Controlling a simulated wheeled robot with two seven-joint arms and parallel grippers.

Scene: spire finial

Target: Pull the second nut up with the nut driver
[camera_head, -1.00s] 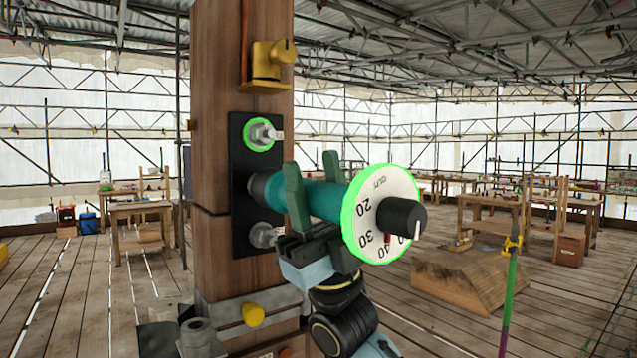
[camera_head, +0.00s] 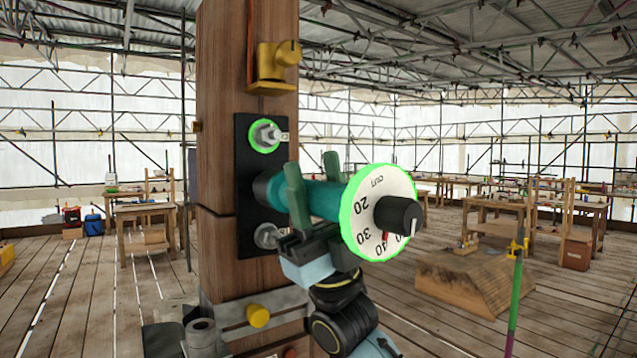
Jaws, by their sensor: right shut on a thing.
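The nut driver (camera_head: 325,196) has a teal body and a white, green-rimmed dial with numbers and a black knob. My right gripper (camera_head: 312,185) is shut around its teal body. The driver's dark nose points at the middle of the black plate (camera_head: 247,232) on the wooden post and covers the middle nut, which is hidden. The top nut (camera_head: 265,135) shows with a green ring around it. The bottom nut (camera_head: 267,235) has no green ring in view and is partly behind my gripper. My left gripper is not in view.
The wooden post (camera_head: 225,70) stands upright, with a yellow fitting (camera_head: 275,65) above the plate and a grey metal band (camera_head: 262,330) with a yellow knob below. A timber block (camera_head: 470,285) lies on the floor at right, near a green and purple pole (camera_head: 514,310).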

